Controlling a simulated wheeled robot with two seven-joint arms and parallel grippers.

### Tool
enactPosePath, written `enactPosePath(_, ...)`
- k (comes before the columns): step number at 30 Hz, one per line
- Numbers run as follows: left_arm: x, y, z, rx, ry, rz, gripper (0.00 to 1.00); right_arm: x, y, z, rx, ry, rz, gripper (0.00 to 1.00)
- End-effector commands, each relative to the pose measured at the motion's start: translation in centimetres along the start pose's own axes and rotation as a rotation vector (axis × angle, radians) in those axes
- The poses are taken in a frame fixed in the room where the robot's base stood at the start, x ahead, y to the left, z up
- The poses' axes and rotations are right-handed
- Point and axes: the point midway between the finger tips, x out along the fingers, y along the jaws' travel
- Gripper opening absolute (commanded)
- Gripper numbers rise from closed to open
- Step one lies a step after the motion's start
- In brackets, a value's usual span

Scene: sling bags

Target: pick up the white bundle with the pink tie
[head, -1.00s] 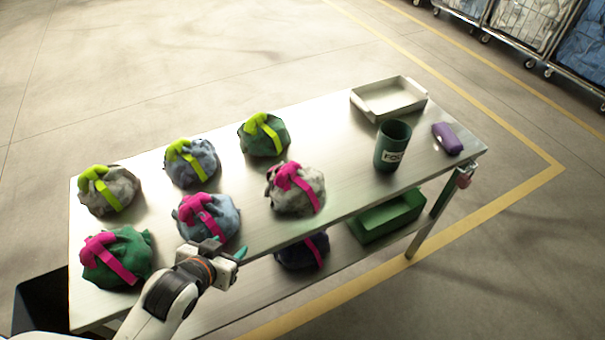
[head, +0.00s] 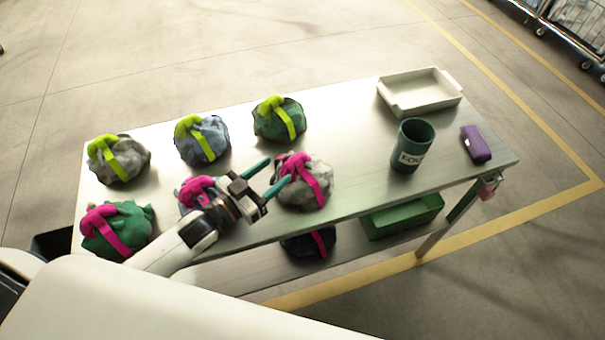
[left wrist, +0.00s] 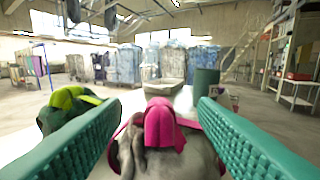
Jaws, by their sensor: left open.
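The white bundle with the pink tie (head: 303,188) sits on the metal table in the front row, on the right; it looks greyish white. My left gripper (head: 271,175) is open at its left side, its teal fingers pointing towards it. In the left wrist view the bundle (left wrist: 150,150) lies ahead between the two open fingers (left wrist: 155,125), its pink tie upright in the middle. I cannot tell whether the fingers touch it. My right gripper is not in view.
A blue bundle with a pink tie (head: 193,187) is partly hidden behind my left gripper. A green pink-tied bundle (head: 118,229) and several lime-tied bundles (head: 279,119) stand around. A dark green cup (head: 411,146), white tray (head: 420,93) and purple case (head: 476,144) are to the right.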

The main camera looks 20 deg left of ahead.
Motion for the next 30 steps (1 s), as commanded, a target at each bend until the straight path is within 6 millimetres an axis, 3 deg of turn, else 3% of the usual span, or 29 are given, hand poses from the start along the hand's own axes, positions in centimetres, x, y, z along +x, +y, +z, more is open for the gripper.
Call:
enactPosePath(2, 0.0, 0.1, -1.6, -0.001, 0.001, 0.003, 0.54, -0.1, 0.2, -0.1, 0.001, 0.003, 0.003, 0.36)
enactPosePath(6, 1.9, 0.0, -1.3, 0.002, -0.004, 0.001, 0.54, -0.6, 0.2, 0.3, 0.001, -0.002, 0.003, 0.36)
enactPosePath(11, 2.8, 0.0, -1.4, 0.001, -0.002, 0.000, 0.54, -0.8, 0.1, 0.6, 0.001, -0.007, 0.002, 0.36)
enactPosePath(21, 7.2, 0.0, -1.3, 0.002, -0.002, 0.001, 0.54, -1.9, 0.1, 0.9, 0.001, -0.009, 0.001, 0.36)
enactPosePath(30, 7.5, 0.0, -1.5, 0.001, 0.000, 0.001, 0.50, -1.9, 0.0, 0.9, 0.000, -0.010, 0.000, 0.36)
